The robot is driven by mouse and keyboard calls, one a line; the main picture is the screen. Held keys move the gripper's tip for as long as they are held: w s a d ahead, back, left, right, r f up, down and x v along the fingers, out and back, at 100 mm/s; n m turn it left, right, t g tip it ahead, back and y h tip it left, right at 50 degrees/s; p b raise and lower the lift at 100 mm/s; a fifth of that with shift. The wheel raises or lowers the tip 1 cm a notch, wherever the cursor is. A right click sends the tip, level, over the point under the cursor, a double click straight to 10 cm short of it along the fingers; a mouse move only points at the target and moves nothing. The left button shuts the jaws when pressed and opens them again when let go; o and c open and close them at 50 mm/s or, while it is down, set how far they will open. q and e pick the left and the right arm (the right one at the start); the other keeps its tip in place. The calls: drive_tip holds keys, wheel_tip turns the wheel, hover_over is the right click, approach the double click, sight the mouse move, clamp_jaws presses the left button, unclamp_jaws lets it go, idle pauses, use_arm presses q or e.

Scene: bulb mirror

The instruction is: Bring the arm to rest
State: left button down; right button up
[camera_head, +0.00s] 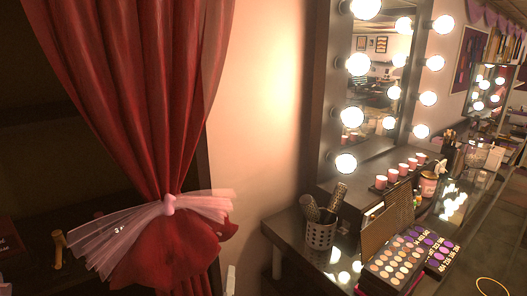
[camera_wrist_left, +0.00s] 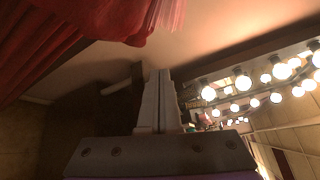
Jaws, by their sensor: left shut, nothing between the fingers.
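My left gripper (camera_wrist_left: 159,78) is shut and empty in the left wrist view, its two pale fingers together. In the head view only a small pale tip of my left gripper (camera_head: 230,279) shows at the bottom edge, between the red curtain (camera_head: 160,95) and the dressing table (camera_head: 285,228). The curtain also hangs at the top left of the left wrist view (camera_wrist_left: 50,40). My right gripper is in neither view.
A lit bulb mirror (camera_head: 318,120) stands on the dressing table. A perforated brush cup (camera_head: 320,236), an open makeup palette (camera_head: 392,268) and several candles (camera_head: 400,169) crowd the tabletop. A pink tulle bow (camera_head: 169,204) ties the curtain.

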use_arm(q)
drive_tip(key=s+a+f+n+g+y, duration=0.3)
drive_tip(key=s+a+f+n+g, duration=0.25)
drive_tip(key=a+f+n, duration=0.45)
drive_tip(key=s+f+n+g+h, duration=0.3)
drive_tip(key=s+f+n+g, duration=0.2)
drive_tip(key=s+f+n, duration=0.3)
drive_tip(key=shift+s+a+f+n+h, duration=0.15)
drive_tip(key=shift+s+f+n+h, duration=0.25)
drive_tip(key=shift+s+n, duration=1.7)
drive_tip(key=shift+s+m, duration=0.3)
